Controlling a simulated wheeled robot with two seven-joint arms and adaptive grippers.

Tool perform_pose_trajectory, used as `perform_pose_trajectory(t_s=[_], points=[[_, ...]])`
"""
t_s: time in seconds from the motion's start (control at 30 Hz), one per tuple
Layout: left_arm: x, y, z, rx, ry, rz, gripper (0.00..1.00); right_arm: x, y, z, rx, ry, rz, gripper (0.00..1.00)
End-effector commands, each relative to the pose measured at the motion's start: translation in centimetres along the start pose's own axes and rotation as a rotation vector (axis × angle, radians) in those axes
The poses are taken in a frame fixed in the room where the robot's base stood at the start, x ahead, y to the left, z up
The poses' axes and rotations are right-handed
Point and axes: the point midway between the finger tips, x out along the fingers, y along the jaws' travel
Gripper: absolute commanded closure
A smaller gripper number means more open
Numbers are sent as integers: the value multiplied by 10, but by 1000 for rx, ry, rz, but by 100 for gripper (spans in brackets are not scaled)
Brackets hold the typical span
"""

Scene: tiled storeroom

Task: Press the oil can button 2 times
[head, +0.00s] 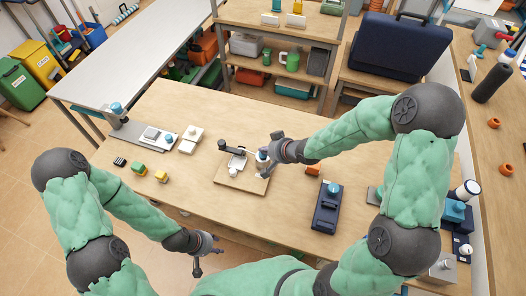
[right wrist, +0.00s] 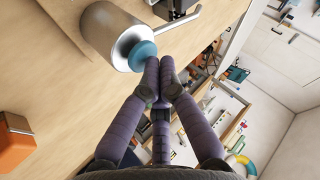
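The oil can is a silver cylinder with a blue button on top. In the head view the oil can (head: 261,169) stands on a small wooden board (head: 234,182) near the middle of the table, partly hidden by my right gripper. In the right wrist view the can (right wrist: 108,36) and its blue button (right wrist: 141,55) are large and close. My right gripper (right wrist: 161,62) is shut and empty, its fingertips together right beside the button; I cannot tell whether they touch it. My left gripper (head: 211,257) is open and empty, low at the table's front edge, away from the can.
A dark blue device (head: 327,207) lies right of the board, with an orange block (head: 312,170) nearby. Yellow-topped blocks (head: 161,176) and a white block (head: 190,139) stand to the left. A shelf unit (head: 275,34) is behind the table.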

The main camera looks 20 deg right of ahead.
Motion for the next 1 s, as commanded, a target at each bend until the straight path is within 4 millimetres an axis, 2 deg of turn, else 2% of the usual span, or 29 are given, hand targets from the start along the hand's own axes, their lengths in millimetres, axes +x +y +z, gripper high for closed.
perform_pose_trajectory(t_s=[0.4, 0.8, 1.0], points=[[-22, 8, 1, 0, 0, 0, 60, -15, -10, -10, 1, -2, 0, 100], [-22, 8, 1, 0, 0, 0, 60, -15, -11, -10, 0, -1, 0, 100], [-34, 12, 1, 0, 0, 0, 60, -23, -17, -17, 0, 0, 0, 100]])
